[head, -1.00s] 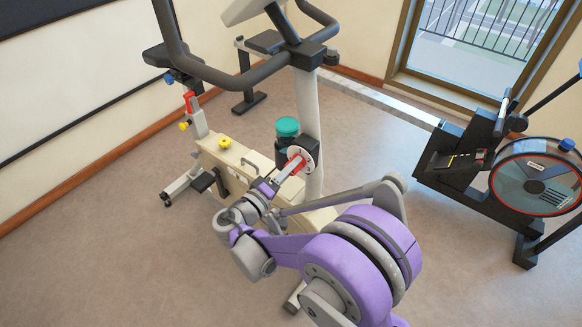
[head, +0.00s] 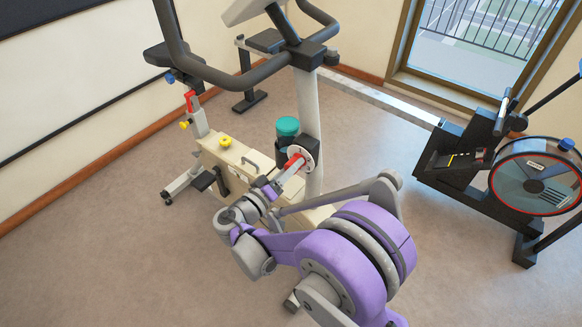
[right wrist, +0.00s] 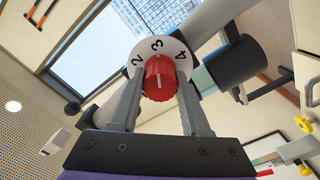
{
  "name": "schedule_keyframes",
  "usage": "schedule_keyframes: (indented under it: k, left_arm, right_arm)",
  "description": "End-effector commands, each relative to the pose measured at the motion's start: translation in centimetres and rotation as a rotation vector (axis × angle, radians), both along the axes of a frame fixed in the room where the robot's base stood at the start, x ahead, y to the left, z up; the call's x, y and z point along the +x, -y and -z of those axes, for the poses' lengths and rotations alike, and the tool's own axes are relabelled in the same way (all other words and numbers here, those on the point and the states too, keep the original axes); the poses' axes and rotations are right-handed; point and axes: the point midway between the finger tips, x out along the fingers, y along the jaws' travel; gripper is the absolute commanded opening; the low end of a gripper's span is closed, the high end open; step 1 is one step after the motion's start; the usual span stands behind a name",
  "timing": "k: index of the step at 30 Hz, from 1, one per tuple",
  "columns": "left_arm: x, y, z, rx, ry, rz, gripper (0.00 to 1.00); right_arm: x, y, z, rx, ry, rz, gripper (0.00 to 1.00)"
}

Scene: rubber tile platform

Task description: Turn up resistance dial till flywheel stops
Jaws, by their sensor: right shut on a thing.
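The red resistance dial (right wrist: 160,78) sits on a round white plate (right wrist: 178,52) marked 2, 3 and 4. A pale line on the dial points up, near the 3. In the head view the dial plate (head: 304,155) is on the upright post of the cream exercise bike (head: 232,163). My right gripper (head: 291,170) is shut on the dial, with one finger on each side of it in the right wrist view (right wrist: 160,88). The bike's flywheel is not clearly visible, and its front lower part is behind my right arm. My left gripper is not in view.
A teal-lidded container (head: 287,127) is beside the post, behind the dial. The dark handlebar (head: 225,78) arches above. A yellow knob (head: 226,142) is on the bike's body. A rowing machine (head: 465,160) stands at the right. Bare floor (head: 90,240) lies at the left.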

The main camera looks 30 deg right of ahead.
Motion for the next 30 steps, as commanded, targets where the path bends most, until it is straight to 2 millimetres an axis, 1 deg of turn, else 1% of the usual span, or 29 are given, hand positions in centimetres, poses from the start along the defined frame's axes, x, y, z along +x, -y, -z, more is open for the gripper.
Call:
schedule_keyframes:
  k: [4,5,9,10,17,20,23,30]
  left_arm:
    - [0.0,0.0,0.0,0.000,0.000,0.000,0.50]
    - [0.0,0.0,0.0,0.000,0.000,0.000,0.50]
    - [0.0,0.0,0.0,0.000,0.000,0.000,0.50]
    - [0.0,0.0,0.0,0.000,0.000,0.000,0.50]
    - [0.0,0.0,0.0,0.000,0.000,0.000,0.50]
    - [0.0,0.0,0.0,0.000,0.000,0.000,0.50]
    - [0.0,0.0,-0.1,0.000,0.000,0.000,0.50]
    - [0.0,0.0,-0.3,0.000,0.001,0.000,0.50]
  right_arm:
    - [0.0,0.0,0.0,0.001,0.000,-0.001,0.00]
    - [0.0,0.0,0.0,0.001,0.000,-0.001,0.50]
    - [0.0,0.0,0.0,0.000,-0.001,-0.001,0.75]
    - [0.0,0.0,0.0,0.000,-0.001,-0.001,0.77]
    - [0.0,0.0,0.0,0.000,-0.001,0.000,0.77]
    - [-0.1,-0.4,0.0,0.000,-0.001,-0.001,0.77]
    - [-0.5,-1.5,0.0,0.000,-0.001,-0.003,0.77]
    - [-2.3,-6.0,0.0,0.001,0.000,-0.006,0.77]
